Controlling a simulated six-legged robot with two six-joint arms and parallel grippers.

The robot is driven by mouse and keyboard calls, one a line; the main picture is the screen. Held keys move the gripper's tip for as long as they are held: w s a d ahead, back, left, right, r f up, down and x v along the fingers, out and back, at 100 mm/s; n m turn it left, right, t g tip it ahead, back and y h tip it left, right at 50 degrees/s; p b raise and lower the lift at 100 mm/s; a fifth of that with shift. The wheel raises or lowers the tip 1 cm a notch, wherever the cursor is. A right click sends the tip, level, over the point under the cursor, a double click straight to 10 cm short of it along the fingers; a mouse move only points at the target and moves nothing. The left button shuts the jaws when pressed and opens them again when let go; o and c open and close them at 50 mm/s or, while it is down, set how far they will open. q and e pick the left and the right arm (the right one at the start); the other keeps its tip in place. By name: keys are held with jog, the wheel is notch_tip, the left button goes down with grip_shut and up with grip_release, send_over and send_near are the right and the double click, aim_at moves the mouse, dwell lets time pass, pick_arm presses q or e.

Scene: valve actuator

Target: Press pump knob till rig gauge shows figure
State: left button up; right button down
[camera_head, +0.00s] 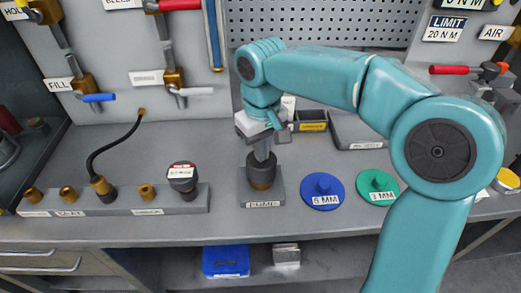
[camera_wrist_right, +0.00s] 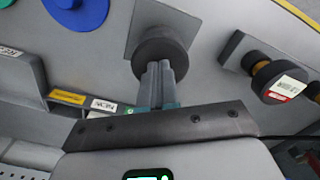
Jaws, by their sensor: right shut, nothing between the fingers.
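The pump knob (camera_head: 262,173) is a dark round cap on a grey block labelled PUMP (camera_head: 262,203). It also shows in the right wrist view (camera_wrist_right: 161,45). My right gripper (camera_head: 264,154) points down over the knob. Its fingers (camera_wrist_right: 158,70) are shut together with nothing between them. A dark round gauge-like piece (camera_head: 182,178) with a white and red face stands on the rail to the left. It also shows in the wrist view (camera_wrist_right: 281,82); its figure is unreadable. My left gripper is out of view.
A blue disc (camera_head: 323,190) and a green disc (camera_head: 377,184) lie right of the pump. A grey rail (camera_head: 125,202) with brass fittings and a black hose (camera_head: 108,147) stands left. Valves with coloured handles hang on the back panel. The bench front is clear.

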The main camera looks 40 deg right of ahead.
jog(key=shift+f+b, duration=0.85)
jog(key=shift+f, duration=0.45)
notch_tip(320, 180, up, 7)
jog(key=p, duration=0.6)
jog(key=shift+f, duration=0.1)
jog(key=shift+f, duration=0.2)
dwell(1.2)
jog(key=shift+f+b, duration=2.3)
jog(key=shift+f, duration=0.9)
jog(key=shift+r, duration=0.1)
jog(key=shift+r+p, duration=3.1)
jog(key=shift+r, duration=0.15)
